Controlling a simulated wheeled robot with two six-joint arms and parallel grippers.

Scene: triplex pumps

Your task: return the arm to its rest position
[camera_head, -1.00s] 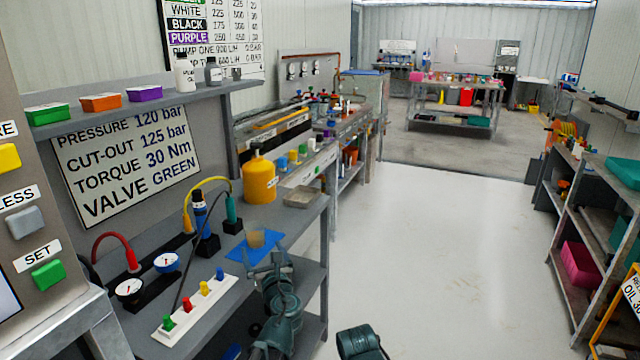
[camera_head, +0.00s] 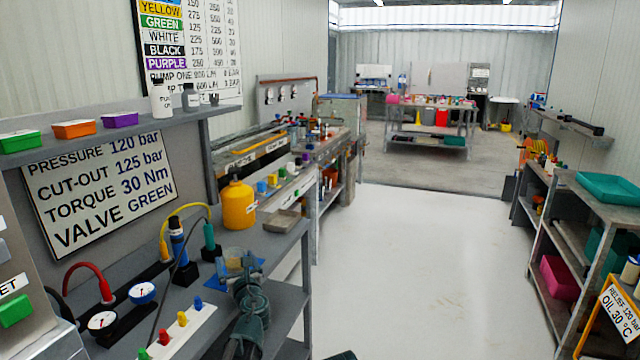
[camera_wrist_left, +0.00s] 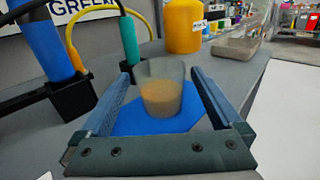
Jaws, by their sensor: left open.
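My left gripper (camera_head: 240,264) is over the grey bench (camera_head: 262,243) in the head view. Its two fingers (camera_wrist_left: 158,100) are spread wide in the left wrist view. A clear cup (camera_wrist_left: 160,88) with brownish liquid stands upright on a blue mat (camera_wrist_left: 128,120). The cup appears between the fingers, with a gap on each side. In the head view the cup (camera_head: 236,253) is partly hidden behind the gripper. How far the fingertips are from the cup is hard to tell.
A yellow bottle (camera_head: 238,206) and a grey tray (camera_head: 282,222) stand behind the mat. Blue and green cylinders (camera_head: 209,238) with hoses stand left of it. A white strip with coloured pegs (camera_head: 180,330) lies nearer. The floor (camera_head: 400,270) to the right is clear.

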